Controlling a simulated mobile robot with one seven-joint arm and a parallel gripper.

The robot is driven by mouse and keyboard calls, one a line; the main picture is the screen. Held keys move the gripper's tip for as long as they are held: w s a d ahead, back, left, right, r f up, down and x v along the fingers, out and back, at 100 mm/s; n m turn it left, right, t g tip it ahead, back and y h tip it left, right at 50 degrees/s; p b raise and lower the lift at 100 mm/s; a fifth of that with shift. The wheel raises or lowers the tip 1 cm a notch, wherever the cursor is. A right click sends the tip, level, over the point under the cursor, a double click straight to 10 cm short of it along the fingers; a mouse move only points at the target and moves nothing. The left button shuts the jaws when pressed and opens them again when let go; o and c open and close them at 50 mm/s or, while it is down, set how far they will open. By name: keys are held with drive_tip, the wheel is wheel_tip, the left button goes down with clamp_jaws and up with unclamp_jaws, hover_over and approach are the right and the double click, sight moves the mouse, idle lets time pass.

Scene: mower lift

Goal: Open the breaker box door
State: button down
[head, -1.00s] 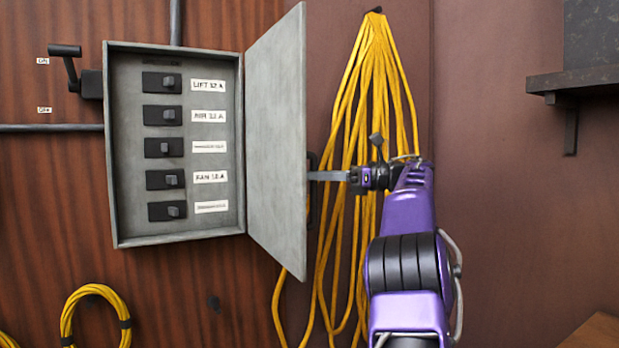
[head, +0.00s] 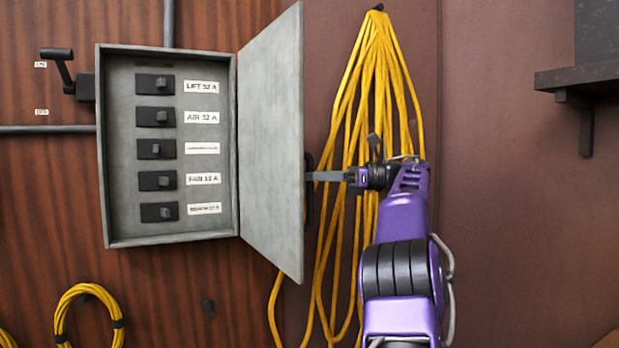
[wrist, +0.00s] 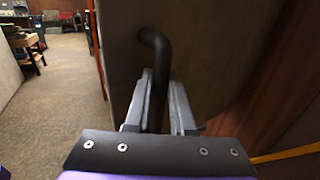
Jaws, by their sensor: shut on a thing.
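The grey breaker box (head: 168,242) is mounted on the wood wall in the head view. Its door (head: 271,140) is hinged on the box's right side and stands wide open, swung out toward the right. Several black breakers (head: 156,117) with white labels show inside. My gripper (head: 312,176) is at the door's outer face, near its free edge. In the wrist view its two fingers (wrist: 160,105) are shut on the black bar handle (wrist: 152,42) of the door, one on either side. The handle is mostly hidden behind the door's edge in the head view.
A bundle of yellow cable (head: 375,90) hangs on the wall right behind my arm. A lever switch (head: 65,72) is left of the box. A coiled yellow cable (head: 65,312) hangs below. A dark shelf (head: 586,78) juts out at right. The wrist view shows open floor (wrist: 65,90) at left.

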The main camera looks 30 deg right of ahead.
idle(0.4)
drive_tip(key=c, duration=0.8)
unclamp_jaws()
drive_tip(key=shift+w, duration=0.15)
drive_tip(key=shift+o, duration=0.2)
drive_tip(key=shift+d, duration=0.1)
drive_tip(key=p+v, duration=0.7)
drive_tip(key=v, duration=1)
drive_tip(key=shift+s, duration=0.2)
drive_tip(key=shift+d, duration=0.1)
